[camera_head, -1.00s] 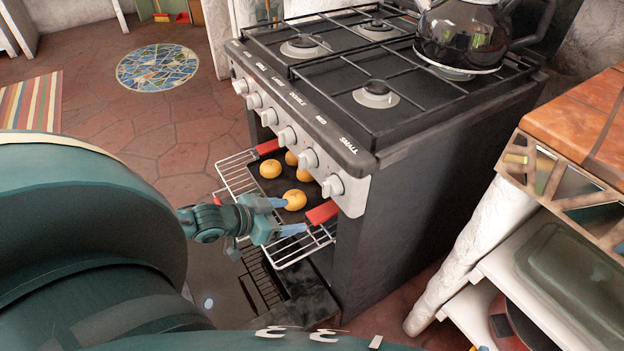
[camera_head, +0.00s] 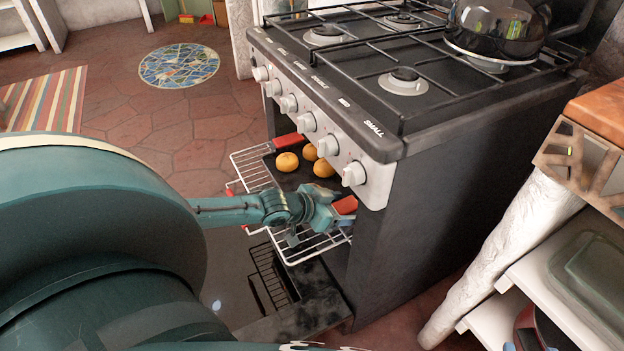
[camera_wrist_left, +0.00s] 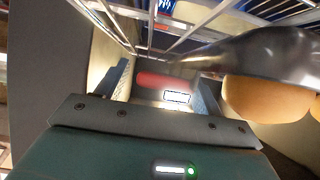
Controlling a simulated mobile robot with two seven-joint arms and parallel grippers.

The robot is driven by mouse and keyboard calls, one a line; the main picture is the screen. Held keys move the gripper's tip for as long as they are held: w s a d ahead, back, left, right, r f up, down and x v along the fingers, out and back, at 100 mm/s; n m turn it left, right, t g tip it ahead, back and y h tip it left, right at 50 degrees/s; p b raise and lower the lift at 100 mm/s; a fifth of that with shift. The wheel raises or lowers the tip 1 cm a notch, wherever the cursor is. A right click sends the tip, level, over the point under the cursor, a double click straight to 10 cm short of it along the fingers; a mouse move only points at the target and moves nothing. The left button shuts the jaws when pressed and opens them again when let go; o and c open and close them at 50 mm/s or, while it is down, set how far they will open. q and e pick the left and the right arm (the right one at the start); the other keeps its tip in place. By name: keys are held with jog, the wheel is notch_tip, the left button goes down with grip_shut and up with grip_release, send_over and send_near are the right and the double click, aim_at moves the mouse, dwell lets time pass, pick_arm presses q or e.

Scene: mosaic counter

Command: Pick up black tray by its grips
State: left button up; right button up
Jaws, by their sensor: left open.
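The black tray (camera_head: 290,181) rests on the wire rack pulled part way out of the oven, with several round golden buns (camera_head: 323,168) on it. It has a red grip (camera_head: 288,141) at its far end and another red grip (camera_head: 345,205) at its near end. My left gripper (camera_head: 337,214) is open at the near red grip. In the left wrist view, that red grip (camera_wrist_left: 163,80) shows between the two open fingers (camera_wrist_left: 162,90); I cannot tell whether they touch it. The tray's dark edge (camera_wrist_left: 245,52) and buns show on the right there. My right gripper is not in view.
A black kettle (camera_head: 495,28) stands on the stove (camera_head: 440,75). A shelf unit (camera_head: 545,270) stands at the right.

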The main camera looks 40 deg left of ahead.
pick_arm(q)
jog(key=shift+w+f, duration=0.1)
jog(key=shift+c, duration=0.6)
jog(key=c, duration=1)
jog(key=shift+w, duration=0.1)
jog(key=shift+c, duration=0.8)
jog(key=shift+r, duration=0.2)
